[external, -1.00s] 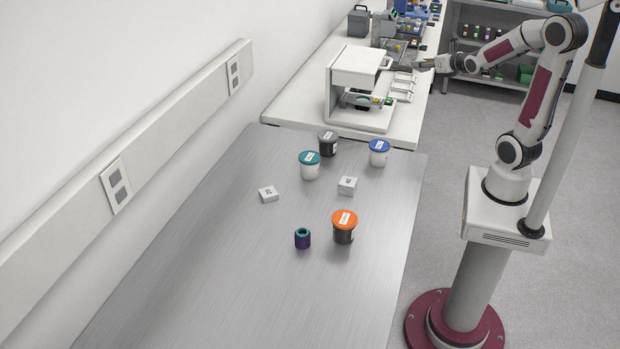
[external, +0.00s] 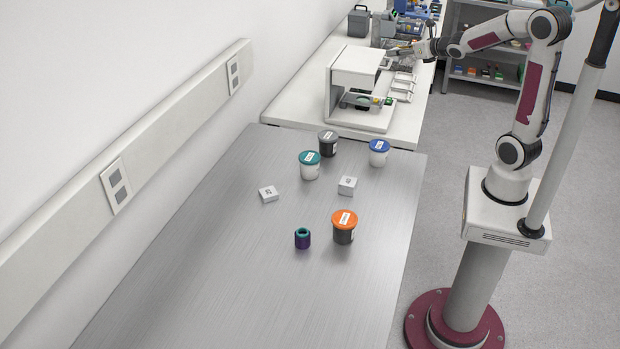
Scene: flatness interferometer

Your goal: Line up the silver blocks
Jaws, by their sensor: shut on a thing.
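My gripper (external: 398,51) is at the far bench, above and just right of the white instrument. It is small in this view. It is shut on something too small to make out. Two small pale, silver-white blocks with dark marks lie apart on the near metal table: a left block (external: 268,195) and a right block (external: 347,187). Several pale flat pieces (external: 402,87) sit in a row beside the instrument, below my gripper. I cannot tell whether any of these are the silver blocks.
The white instrument (external: 355,66) stands on the far bench. On the near table (external: 240,290) are lidded tubs: teal (external: 310,168), grey (external: 328,145), blue (external: 379,155) and orange (external: 344,229). A purple and teal cylinder (external: 303,239) stands nearby. The table's front is clear.

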